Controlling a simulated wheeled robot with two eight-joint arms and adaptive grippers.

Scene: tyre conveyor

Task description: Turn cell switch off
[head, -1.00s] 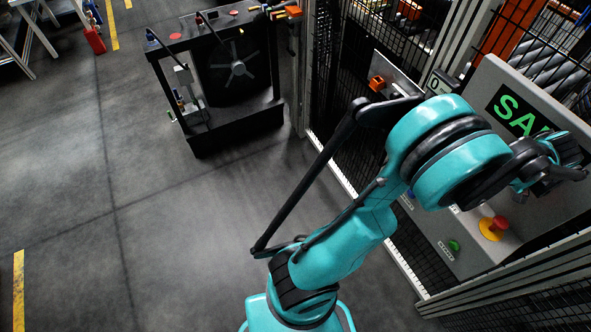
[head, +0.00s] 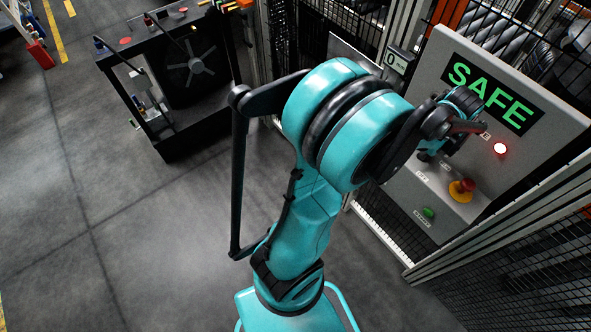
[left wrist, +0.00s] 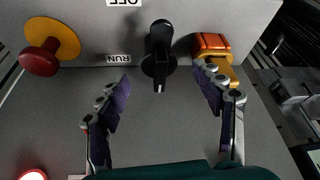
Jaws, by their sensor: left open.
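The cell switch (left wrist: 160,48) is a black rotary knob on a grey panel, centred in the left wrist view. An OFF label (left wrist: 124,2) and a RUN label (left wrist: 118,59) appear upside down beside it. I cannot tell surely which label the knob points at. My left gripper (left wrist: 162,76) is open, its fingers either side of the knob's line and apart from it. In the head view my left gripper (head: 432,150) is in front of the panel (head: 405,195) and hides the switch. My right gripper is not in view.
A red emergency button on a yellow base (head: 461,189), a green button (head: 428,212) and a lit red lamp (head: 500,148) are on the panel. The screen (head: 490,94) reads SAFE. An orange-yellow part (left wrist: 212,45) is close to one finger. Mesh fencing (head: 530,270) flanks the panel.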

